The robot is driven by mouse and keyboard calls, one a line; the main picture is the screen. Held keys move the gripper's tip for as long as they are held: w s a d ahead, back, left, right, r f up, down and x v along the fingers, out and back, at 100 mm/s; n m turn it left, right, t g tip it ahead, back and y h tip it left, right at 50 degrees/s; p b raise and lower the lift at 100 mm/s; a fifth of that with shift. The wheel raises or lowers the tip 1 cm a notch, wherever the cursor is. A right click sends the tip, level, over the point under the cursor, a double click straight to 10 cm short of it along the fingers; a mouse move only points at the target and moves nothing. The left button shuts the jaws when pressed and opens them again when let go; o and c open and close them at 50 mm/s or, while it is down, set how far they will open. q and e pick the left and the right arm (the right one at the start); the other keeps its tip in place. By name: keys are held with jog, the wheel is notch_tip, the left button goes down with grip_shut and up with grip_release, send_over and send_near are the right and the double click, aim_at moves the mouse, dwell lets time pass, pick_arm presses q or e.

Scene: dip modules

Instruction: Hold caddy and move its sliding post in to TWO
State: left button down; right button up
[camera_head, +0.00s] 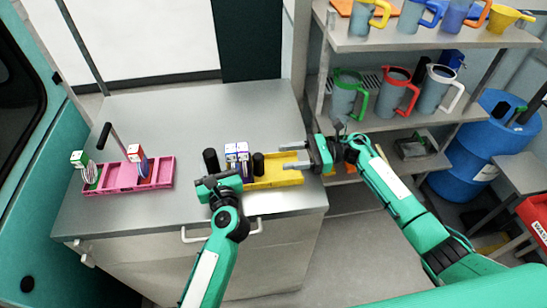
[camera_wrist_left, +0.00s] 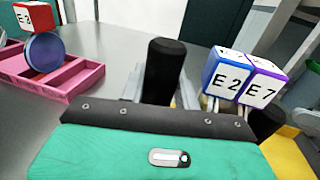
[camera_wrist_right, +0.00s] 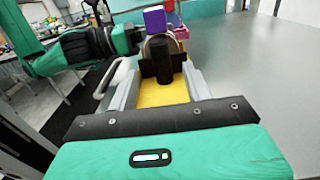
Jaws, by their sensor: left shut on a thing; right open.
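The yellow caddy (camera_head: 287,174) sits on the steel counter near its right front edge. A tall black handle (camera_head: 210,159) stands at its left end. My left gripper (camera_head: 215,183) is shut on this handle, which also shows between its fingers in the left wrist view (camera_wrist_left: 164,72). Two modules with cube tops marked E2 (camera_wrist_left: 228,80) and E7 (camera_wrist_left: 261,88) stand side by side beside the handle. A shorter black post (camera_head: 258,163) stands right of them. My right gripper (camera_head: 283,157) is open over the caddy's right end, fingers apart from the post (camera_wrist_right: 162,62). Any position marks are unreadable.
A pink caddy (camera_head: 120,185) with a tilted black-gripped lever and modules stands at the counter's left. A shelf rack (camera_head: 385,43) with colored-handle jugs stands behind right, close to my right arm. A blue barrel (camera_head: 480,150) is further right. The counter's back is clear.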

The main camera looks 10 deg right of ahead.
aim_at(209, 152)
jog(key=d, duration=0.5)
jog(key=shift+d, duration=0.2)
pick_arm(q)
jog(key=c, duration=1.3)
grip_release()
jog(key=shift+o, duration=0.2)
notch_tip(209, 152, up, 8)
jog(key=p, duration=0.6)
jog(key=shift+f+p, duration=0.2)
jog(key=shift+p, duration=0.1)
pick_arm(e)
notch_tip(209, 152, up, 6)
jog(key=shift+r, duration=0.25)
pick_arm(q)
jog(key=shift+f, duration=0.1)
